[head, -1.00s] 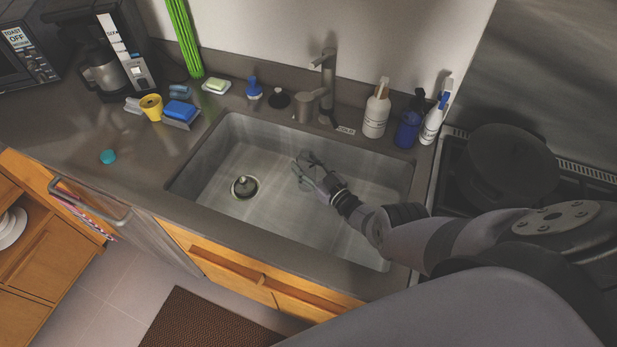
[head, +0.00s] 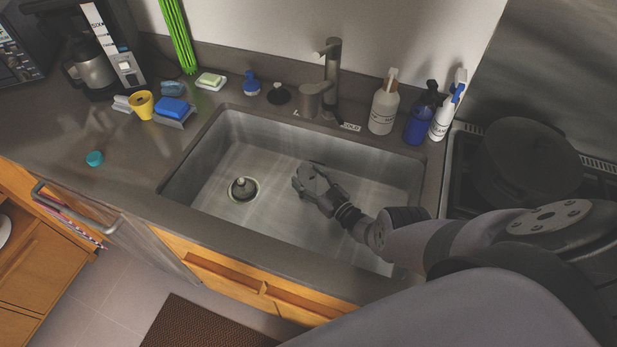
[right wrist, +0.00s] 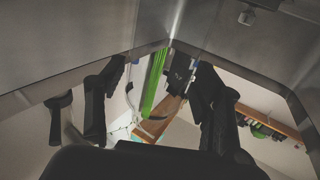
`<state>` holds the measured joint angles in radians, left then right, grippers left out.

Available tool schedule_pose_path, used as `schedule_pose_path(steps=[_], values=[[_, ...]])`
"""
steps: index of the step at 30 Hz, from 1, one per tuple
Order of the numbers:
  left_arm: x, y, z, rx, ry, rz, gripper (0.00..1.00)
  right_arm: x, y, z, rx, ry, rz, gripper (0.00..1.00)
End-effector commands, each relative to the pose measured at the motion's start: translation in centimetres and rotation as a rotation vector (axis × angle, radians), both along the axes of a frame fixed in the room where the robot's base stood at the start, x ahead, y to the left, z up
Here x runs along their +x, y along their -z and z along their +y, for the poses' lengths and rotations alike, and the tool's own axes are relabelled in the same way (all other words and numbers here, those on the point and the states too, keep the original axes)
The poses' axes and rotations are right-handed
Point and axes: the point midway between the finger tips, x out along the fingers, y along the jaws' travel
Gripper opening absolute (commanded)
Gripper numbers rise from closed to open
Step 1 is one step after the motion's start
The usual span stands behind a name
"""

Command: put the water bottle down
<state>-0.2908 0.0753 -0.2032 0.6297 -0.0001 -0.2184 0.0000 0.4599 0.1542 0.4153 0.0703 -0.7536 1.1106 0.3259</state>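My right gripper (head: 313,183) is over the sink basin (head: 275,200), at about its middle, pointing left. In the right wrist view its two dark fingers (right wrist: 152,105) stand wide apart, with nothing held between them. I cannot identify a water bottle for certain. A dark blue bottle (head: 419,120) stands upright on the counter at the sink's back right corner, between a white pump bottle (head: 384,108) and a white spray bottle (head: 441,120). The gripper is apart from all three. My left gripper is not in view.
The faucet (head: 332,75) rises behind the sink. A drain stopper (head: 241,187) sits at the basin's left. Left of the sink are a yellow cup (head: 142,104), a blue sponge (head: 173,108) and a teal lid (head: 94,158). A stove (head: 470,200) is at right. The front left counter is mostly clear.

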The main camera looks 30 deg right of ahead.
Motion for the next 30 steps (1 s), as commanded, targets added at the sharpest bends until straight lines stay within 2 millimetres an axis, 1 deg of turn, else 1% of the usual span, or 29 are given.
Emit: schedule_pose_path(steps=[1,2,10,13,14,18,24,27,30], values=[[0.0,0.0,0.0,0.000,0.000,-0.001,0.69,0.0,0.0,0.0,0.000,0.000,-0.001,0.67],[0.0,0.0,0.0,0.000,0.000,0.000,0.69,0.1,0.0,0.0,0.000,0.000,-0.001,0.69],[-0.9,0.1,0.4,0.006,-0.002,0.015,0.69,0.1,-0.1,0.0,0.000,0.000,-0.002,0.69],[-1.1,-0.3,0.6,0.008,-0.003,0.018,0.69,-0.5,-0.2,-0.1,0.000,0.000,0.000,0.69],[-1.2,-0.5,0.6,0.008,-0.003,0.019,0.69,-0.8,-0.2,-0.2,0.000,0.001,0.000,0.69],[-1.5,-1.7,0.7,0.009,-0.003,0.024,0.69,-3.0,-0.4,-0.7,-0.001,0.000,0.002,0.69],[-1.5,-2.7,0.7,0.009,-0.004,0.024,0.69,-6.0,-0.2,-1.4,-0.001,0.000,0.001,0.69],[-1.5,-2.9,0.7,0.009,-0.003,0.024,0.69,-6.9,-0.2,-1.6,0.000,0.000,-0.002,0.69],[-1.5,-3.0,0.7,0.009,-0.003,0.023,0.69,-7.2,-0.1,-1.6,0.000,0.000,-0.002,0.69]])
